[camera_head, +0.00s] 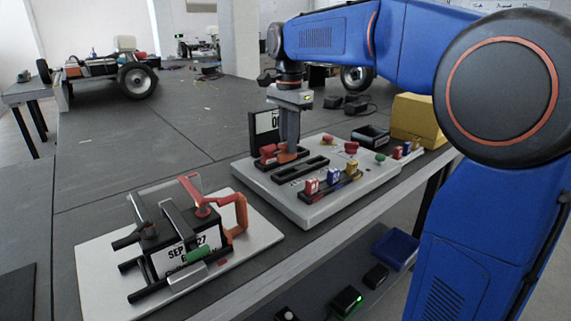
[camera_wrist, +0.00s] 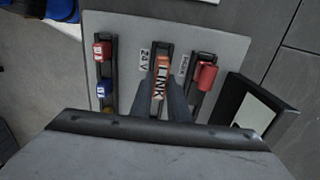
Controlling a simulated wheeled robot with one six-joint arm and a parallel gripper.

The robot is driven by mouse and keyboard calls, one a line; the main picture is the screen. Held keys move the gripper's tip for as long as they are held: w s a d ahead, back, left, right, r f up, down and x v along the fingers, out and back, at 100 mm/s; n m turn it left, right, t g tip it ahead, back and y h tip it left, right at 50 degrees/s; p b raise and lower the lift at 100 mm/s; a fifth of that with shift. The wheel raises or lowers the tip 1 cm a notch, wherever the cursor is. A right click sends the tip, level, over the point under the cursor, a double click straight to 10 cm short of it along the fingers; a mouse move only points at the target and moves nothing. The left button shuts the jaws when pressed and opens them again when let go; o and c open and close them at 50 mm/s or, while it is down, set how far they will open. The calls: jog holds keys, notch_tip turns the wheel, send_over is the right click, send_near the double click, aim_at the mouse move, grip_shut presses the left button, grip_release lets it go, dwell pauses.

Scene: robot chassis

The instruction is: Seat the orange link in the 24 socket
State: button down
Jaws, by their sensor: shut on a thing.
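The orange link (camera_wrist: 160,82), lettered "LINK", is between the fingers of my gripper (camera_wrist: 162,98) in the wrist view. It lies lengthwise over the black socket (camera_wrist: 162,48) beside the "24 V" label (camera_wrist: 144,58). The fingers partly hide the link and socket.
A red plug (camera_wrist: 207,76) sits in the neighbouring black slot on the right. Red, blue and yellow plugs (camera_head: 333,177) line a rail on the panel. A dark upright display (camera_head: 266,128) stands close behind my gripper. A plate with a clamp assembly (camera_head: 185,235) lies nearer left.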

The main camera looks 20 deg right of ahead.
aim_at(289, 160)
jog(key=shift+f, duration=2.75)
jog(key=shift+f, duration=0.1)
jog(key=c, duration=1.7)
grip_release()
notch_tip(289, 160, up, 12)
jog(key=shift+r, duration=0.15)
jog(key=shift+s+d+f+n+t, duration=0.95)
jog(key=shift+s+f+n, duration=1.3)
jog(key=shift+s+f, duration=2.3)
jog(key=shift+s+d+f+n+t, duration=0.65)
jog(key=shift+s+d+f+n, duration=0.6)
jog(key=shift+s+f+n, duration=2.95)
jog(key=shift+s+d+f+n+t, duration=0.35)
jog(key=shift+s+d+f+t, duration=0.6)
jog(key=shift+s+f, duration=3.85)
